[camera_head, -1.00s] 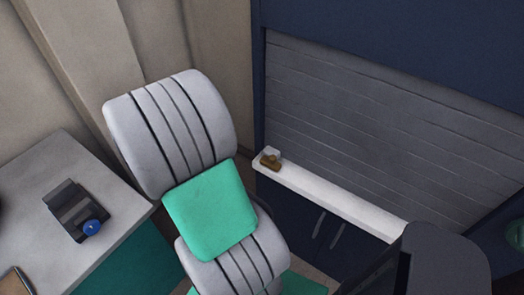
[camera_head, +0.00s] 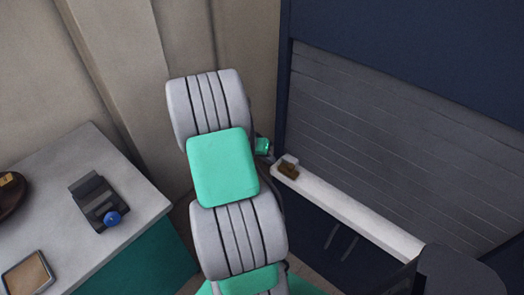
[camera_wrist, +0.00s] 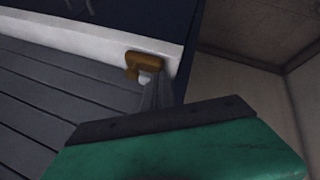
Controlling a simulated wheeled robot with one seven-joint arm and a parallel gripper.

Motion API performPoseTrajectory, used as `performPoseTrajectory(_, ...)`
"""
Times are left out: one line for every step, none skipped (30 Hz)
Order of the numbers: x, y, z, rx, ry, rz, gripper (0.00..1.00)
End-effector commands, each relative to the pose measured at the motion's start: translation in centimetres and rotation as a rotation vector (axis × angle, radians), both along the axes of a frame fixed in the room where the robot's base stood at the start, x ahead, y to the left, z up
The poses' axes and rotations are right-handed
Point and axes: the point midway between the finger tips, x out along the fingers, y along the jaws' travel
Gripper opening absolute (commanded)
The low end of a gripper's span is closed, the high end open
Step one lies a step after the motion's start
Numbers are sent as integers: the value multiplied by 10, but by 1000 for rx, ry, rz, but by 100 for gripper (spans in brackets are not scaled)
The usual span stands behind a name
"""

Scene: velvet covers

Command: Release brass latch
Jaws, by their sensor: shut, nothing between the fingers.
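The brass latch (camera_head: 289,172) is a small brown-gold piece at the left end of the white ledge (camera_head: 350,208), under the grey slatted shutter (camera_head: 390,140). In the wrist view the latch (camera_wrist: 143,64) sits on the ledge, with a small pale piece beside it. My gripper (camera_wrist: 158,80) is shut and empty, its dark fingers reaching close to the latch. I cannot tell whether they touch it. In the head view my arm hides most of the gripper; a green part (camera_head: 263,146) shows just left of the latch.
A dark blue cabinet (camera_head: 420,45) frames the shutter. At left stands a grey-topped table (camera_head: 60,205) with a dark device with a blue knob (camera_head: 112,218), a tray (camera_head: 28,274) and a dark bowl (camera_head: 10,195). A beige wall (camera_head: 130,60) is behind.

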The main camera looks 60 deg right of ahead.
Motion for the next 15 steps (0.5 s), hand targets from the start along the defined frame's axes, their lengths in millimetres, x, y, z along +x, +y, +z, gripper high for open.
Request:
performPoseTrajectory(-8,-4,-3,2,1,-4,0)
performPoseTrajectory(-14,-5,-2,2,1,-4,0)
performPoseTrajectory(-20,-8,-3,1,0,-3,0)
performPoseTrajectory(-24,-9,-4,1,0,-3,0)
performPoseTrajectory(-27,-10,-5,1,1,-2,0)
performPoseTrajectory(-31,-11,-6,1,0,-1,0)
performPoseTrajectory(-34,-12,-7,2,0,-2,0)
performPoseTrajectory(-35,-12,-7,2,-1,0,0)
performPoseTrajectory(-37,-13,-8,1,-1,0,0)
performPoseTrajectory(-38,-13,-9,0,-1,0,0)
performPoseTrajectory(-38,-13,-9,1,-1,2,0)
performPoseTrajectory(-38,-14,-9,1,-1,2,0)
performPoseTrajectory(-38,-14,-9,1,-1,2,0)
performPoseTrajectory(-38,-14,-9,1,-1,2,0)
performPoseTrajectory(-38,-14,-9,1,0,1,0)
